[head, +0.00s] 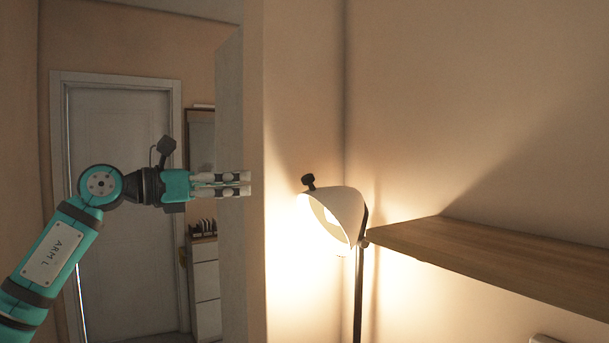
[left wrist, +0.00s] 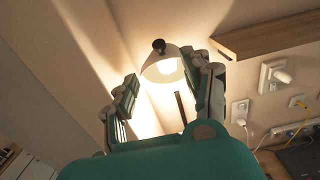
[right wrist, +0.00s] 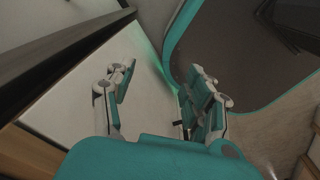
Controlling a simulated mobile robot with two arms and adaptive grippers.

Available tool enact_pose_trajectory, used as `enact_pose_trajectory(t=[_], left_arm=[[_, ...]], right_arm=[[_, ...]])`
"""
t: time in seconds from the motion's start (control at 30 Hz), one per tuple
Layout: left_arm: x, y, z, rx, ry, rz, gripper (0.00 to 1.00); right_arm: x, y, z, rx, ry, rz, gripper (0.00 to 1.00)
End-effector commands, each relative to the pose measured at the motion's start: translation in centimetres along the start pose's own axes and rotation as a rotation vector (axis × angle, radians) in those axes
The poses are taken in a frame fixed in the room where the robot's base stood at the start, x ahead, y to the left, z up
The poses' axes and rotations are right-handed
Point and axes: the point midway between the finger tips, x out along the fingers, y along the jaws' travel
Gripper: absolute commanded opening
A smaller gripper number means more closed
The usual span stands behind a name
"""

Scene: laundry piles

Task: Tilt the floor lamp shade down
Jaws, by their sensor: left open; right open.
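The floor lamp has a white shade (head: 343,207) with a black knob (head: 308,182) on top, a lit bulb and a dark thin pole (head: 358,290). The shade's opening faces left and down toward the wall corner. My left gripper (head: 250,184) is open and empty, left of the shade and apart from it. In the left wrist view the shade (left wrist: 161,68) shows ahead, between and beyond the open fingers (left wrist: 165,97). My right gripper (right wrist: 158,98) is open and empty in the right wrist view, and it is out of the head view.
A wooden shelf (head: 490,250) juts from the right wall close beside the lamp. A wall edge (head: 231,150) stands behind my left gripper. A white door (head: 120,200) is at the far left. Sockets and cables (left wrist: 275,75) sit below the shelf in the left wrist view.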

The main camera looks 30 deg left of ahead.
Motion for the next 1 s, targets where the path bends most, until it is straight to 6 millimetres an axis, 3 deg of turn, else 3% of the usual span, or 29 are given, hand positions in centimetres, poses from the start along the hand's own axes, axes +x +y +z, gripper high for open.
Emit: enact_pose_trajectory(t=[0.7,1.0], left_arm=[[14.2,-0.2,0.5,-0.007,-0.004,-0.006,0.5],[16.9,-0.1,0.2,-0.005,-0.004,-0.004,0.5]], right_arm=[[-7.1,-0.5,-0.8,0.003,0.002,-0.008,0.54],[-8.1,-0.5,-0.9,0.003,0.002,-0.007,0.54]])
